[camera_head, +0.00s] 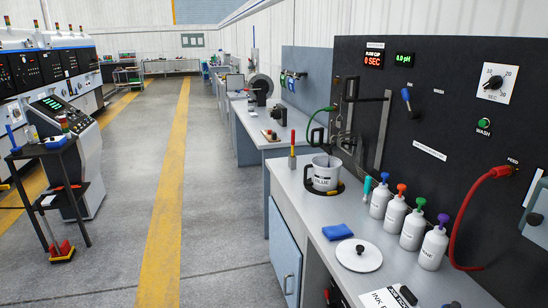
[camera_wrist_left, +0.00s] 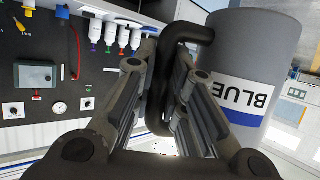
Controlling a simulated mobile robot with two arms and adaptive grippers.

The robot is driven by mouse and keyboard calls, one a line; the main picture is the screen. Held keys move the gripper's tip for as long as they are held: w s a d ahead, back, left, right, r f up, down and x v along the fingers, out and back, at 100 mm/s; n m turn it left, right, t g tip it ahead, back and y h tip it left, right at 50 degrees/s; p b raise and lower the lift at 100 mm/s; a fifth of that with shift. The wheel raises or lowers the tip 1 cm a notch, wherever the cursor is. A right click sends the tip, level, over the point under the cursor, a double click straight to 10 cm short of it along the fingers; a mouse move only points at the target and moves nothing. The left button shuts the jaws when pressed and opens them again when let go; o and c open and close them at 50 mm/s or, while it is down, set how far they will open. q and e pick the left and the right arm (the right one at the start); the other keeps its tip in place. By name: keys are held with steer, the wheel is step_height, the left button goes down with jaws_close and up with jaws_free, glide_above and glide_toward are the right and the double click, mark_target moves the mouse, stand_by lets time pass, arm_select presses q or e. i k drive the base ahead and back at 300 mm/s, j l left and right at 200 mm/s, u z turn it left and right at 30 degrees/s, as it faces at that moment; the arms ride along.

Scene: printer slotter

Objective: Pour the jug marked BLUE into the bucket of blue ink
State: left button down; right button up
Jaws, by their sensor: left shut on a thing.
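The jug marked BLUE (camera_head: 325,173) is pale with a black handle and is upright at the left part of the bench, at a dark ring with yellow marks. I cannot tell whether it touches the bench. In the left wrist view, turned upside down, the jug (camera_wrist_left: 250,65) is large at the right. My left gripper (camera_wrist_left: 175,75) is shut on its black handle. I cannot pick out the left gripper clearly in the head view. My right gripper is not in view. I cannot make out a bucket of blue ink.
Several white bottles with coloured caps (camera_head: 396,212) stand right of the jug. A blue cloth (camera_head: 337,232) and a round white lid (camera_head: 359,255) lie in front. A dark panel (camera_head: 440,110) rises behind, with a red cable (camera_head: 458,215).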

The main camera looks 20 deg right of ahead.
mark_target(324, 179)
steer(key=i+z, duration=0.1)
steer(key=i, duration=0.5)
steer(key=i+j+z, duration=0.1)
steer(key=i, duration=0.45)
steer(key=i+j+z, duration=0.1)
steer(key=i+z, duration=0.3)
steer(key=i+j+z, duration=0.25)
steer(key=z, duration=0.2)
steer(key=i+j+z, duration=0.7)
steer(key=j+z, duration=0.3)
steer(key=i+j+z, duration=0.15)
steer(key=j+z, duration=0.15)
steer(key=j, duration=0.2)
steer(key=l, duration=0.25)
steer(key=i+l, duration=0.1)
steer(key=l, duration=0.2)
